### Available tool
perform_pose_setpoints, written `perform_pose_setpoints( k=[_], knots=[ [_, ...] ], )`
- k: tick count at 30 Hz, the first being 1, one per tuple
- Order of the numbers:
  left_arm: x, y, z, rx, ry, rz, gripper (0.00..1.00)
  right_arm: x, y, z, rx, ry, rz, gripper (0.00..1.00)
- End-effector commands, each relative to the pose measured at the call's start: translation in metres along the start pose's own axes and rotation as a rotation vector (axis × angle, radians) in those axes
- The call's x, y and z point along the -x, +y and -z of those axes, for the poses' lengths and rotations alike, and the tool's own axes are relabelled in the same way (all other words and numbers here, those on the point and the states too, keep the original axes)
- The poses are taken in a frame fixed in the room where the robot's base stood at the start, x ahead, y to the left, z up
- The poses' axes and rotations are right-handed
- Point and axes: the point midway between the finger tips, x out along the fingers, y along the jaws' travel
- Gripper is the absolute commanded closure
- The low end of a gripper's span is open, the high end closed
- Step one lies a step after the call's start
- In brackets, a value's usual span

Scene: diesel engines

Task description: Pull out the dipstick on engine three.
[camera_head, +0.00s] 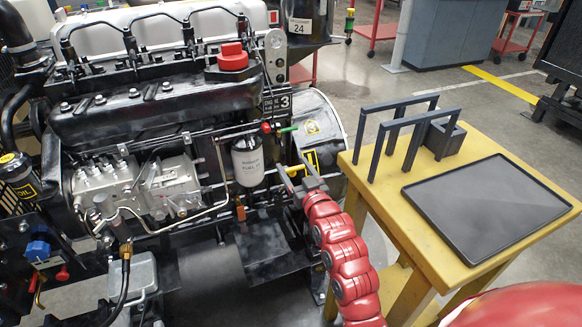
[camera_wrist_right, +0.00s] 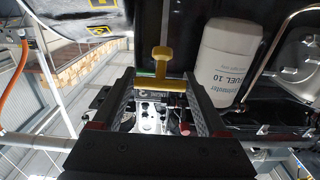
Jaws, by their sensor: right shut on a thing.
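Engine three (camera_head: 130,118) carries a plate (camera_head: 285,102) with the number 3. The dipstick's yellow T-shaped handle (camera_head: 293,169) is low on the engine's right side, beside the white fuel filter (camera_head: 247,161). My right gripper (camera_head: 308,177) reaches it from the front right. In the right wrist view the yellow handle (camera_wrist_right: 163,72) has its crossbar between the two fingers of my right gripper (camera_wrist_right: 160,86), which is shut on it. The dipstick's rod is not visible, so I cannot tell how deep it sits. My left gripper is not in view.
A yellow table (camera_head: 380,200) stands right of the engine, close to my right arm. It bears a black tray (camera_head: 488,206) and a dark rack (camera_head: 400,135). A red knob and green handle (camera_head: 288,129) sit just above the gripper. Pipes and brackets crowd the engine's front.

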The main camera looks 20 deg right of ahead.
Motion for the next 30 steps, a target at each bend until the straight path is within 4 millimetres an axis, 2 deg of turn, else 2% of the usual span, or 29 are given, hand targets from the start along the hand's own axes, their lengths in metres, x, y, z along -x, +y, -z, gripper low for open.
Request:
perform_pose_setpoints(
  k=[3, 14, 15, 19, 26, 30],
  knots=[
    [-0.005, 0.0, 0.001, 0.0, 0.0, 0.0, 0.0, 0.004, 0.001, 0.009, 0.0, 0.002, -0.001, 1.0],
    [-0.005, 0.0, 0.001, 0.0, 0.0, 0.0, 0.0, 0.006, 0.0, 0.01, 0.0, 0.001, -0.001, 1.0],
    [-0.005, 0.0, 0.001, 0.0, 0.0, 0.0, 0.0, 0.006, 0.0, 0.01, 0.0, 0.001, -0.001, 0.22],
    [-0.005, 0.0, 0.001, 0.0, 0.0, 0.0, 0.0, 0.006, 0.0, 0.009, 0.0, 0.001, 0.0, 0.0],
    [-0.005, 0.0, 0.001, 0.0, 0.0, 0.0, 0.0, 0.006, 0.0, 0.009, 0.0, 0.0, 0.0, 0.0],
    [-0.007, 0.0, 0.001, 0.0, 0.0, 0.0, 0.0, 0.015, 0.001, 0.009, 0.0, 0.0, -0.001, 0.0]
  ],
)
